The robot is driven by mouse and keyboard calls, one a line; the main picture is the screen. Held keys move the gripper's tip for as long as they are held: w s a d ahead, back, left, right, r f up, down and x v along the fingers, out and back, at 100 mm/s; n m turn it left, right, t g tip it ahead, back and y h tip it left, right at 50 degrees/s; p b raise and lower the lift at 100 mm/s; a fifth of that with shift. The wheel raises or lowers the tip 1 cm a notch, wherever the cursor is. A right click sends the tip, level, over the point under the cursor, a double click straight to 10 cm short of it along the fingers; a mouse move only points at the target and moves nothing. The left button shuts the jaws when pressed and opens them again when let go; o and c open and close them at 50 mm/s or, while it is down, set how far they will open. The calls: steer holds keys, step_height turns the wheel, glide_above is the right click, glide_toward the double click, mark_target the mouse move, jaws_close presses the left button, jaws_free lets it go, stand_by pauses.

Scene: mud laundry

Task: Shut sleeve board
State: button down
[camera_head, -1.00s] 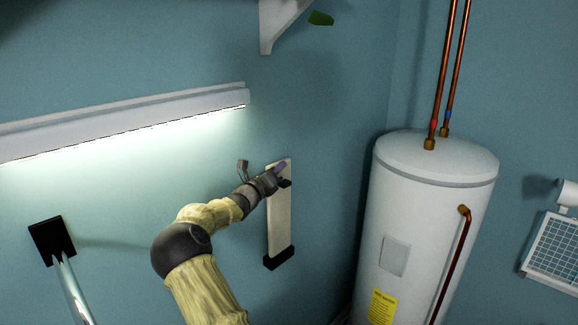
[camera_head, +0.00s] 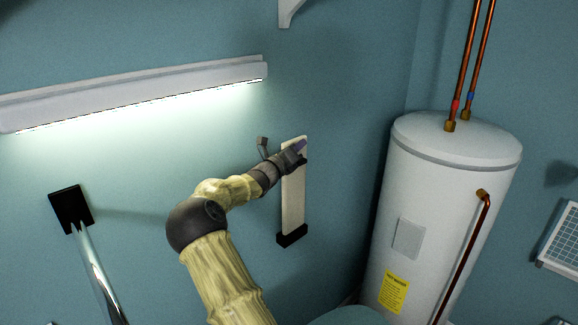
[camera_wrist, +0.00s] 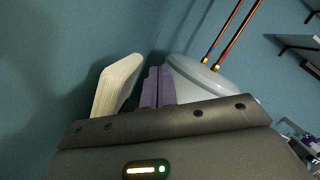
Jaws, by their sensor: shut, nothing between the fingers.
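The sleeve board (camera_head: 293,205) is a narrow cream board standing upright close along the blue wall, with its lower end in a dark bracket (camera_head: 292,236). My gripper (camera_head: 299,146) is at its upper end, with shut, empty purple fingers. In the wrist view, the board (camera_wrist: 117,85) stands just left of the fingers (camera_wrist: 157,87), with a narrow gap at their tips. Whether they touch lower down is hidden by the gripper body. The gripper and wrist cover part of the board's upper left edge in the head view.
A white water heater (camera_head: 450,200) with copper pipes (camera_head: 473,60) stands to the right of the board. A lit lamp bar (camera_head: 140,95) runs along the wall at upper left. A black wall plate with a shiny pole (camera_head: 95,270) is at lower left.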

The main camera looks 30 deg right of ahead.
steer(key=s+a+b, duration=0.2)
steer(key=s+a, duration=0.4)
steer(key=a, duration=0.3)
steer(key=shift+s+b, duration=0.3)
steer(key=shift+s, duration=0.05)
steer(key=s+a+f+m+g+y+b, duration=0.1)
steer(key=s+f+m+g+y+b, duration=0.2)
steer(key=f, duration=0.4)
steer(key=s+f+m+g+y, duration=0.1)
steer(key=s+f+m+y, duration=0.1)
steer(key=s+f+m, duration=0.4)
steer(key=s+a+f+m+g+y+b, duration=0.1)
steer(key=s+f+m+g+y+b, duration=0.2)
steer(key=f, duration=0.6)
steer(key=s+a+f+m+t+y+b, duration=0.1)
steer(key=s+a+f+m+y+b, duration=0.1)
steer(key=s+a+m, duration=0.3)
steer(key=s+a+f+m+y+b, duration=0.1)
steer(key=s+a+f+m+y, duration=0.4)
steer(key=a, duration=0.7)
steer(key=s+a+f+m+t+y+b, duration=0.1)
steer(key=s+a+f+m+y+b, duration=0.1)
steer(key=s+a+f+m+y, duration=0.2)
steer(key=s+a+m, duration=0.1)
steer(key=a+m, duration=0.2)
steer(key=a, duration=0.2)
steer(key=shift+s+f+m+t+b, duration=0.2)
steer(key=shift+f+m+t+b, duration=0.1)
steer(key=shift+m+b, duration=0.1)
